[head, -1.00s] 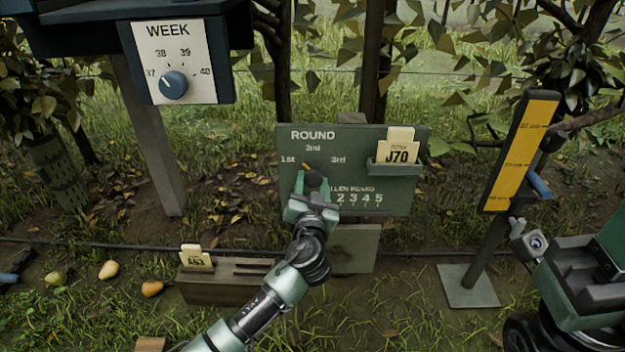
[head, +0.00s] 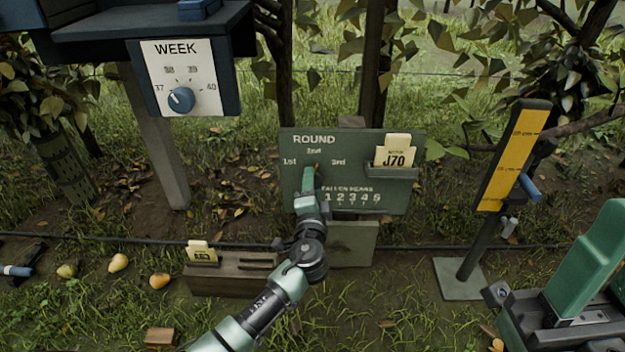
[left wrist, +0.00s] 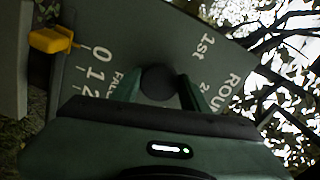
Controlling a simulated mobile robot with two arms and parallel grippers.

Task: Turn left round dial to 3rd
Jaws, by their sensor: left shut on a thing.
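The green ROUND board (head: 400,195) stands ahead, with the labels 1st, 2nd and 3rd around its round dial. My left gripper (head: 309,178) is at the board and mostly covers this dial in the head view. A small orange mark shows just above the fingers, below the 2nd label. In the left wrist view, the dark round dial (left wrist: 158,82) sits between the two green fingers of my left gripper (left wrist: 160,92), which is shut on it. My right gripper (head: 590,265) is at the lower right, away from the board; its jaw opening is unclear.
A WEEK panel with a blue knob (head: 181,100) is at the upper left. The board's holder carries a J70 card (head: 393,158). A yellow gauge post (head: 512,155) stands right. A wooden card box (head: 230,282) and several pears lie low left. A yellow slider (left wrist: 50,40) is by the 0.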

